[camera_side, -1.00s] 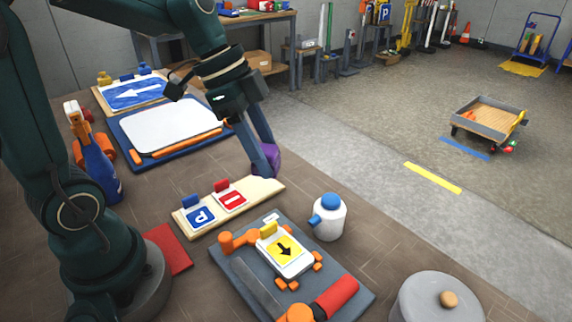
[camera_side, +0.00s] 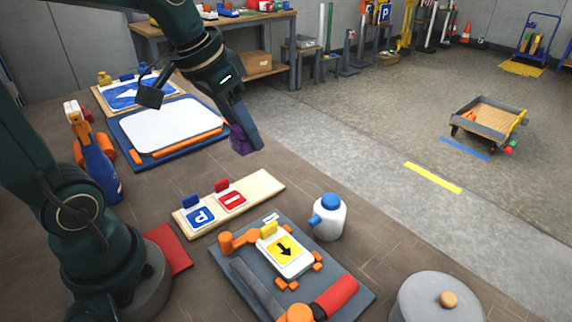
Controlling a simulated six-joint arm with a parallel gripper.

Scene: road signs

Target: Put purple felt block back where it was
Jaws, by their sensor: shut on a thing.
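The purple felt block (camera_side: 238,141) is held in my gripper (camera_side: 247,143), which is shut on it. Block and gripper are above the table, past the far end of the wooden strip and to the right of the white board. My fingers and wrist hide part of the block. Whether the block touches the table is hard to tell.

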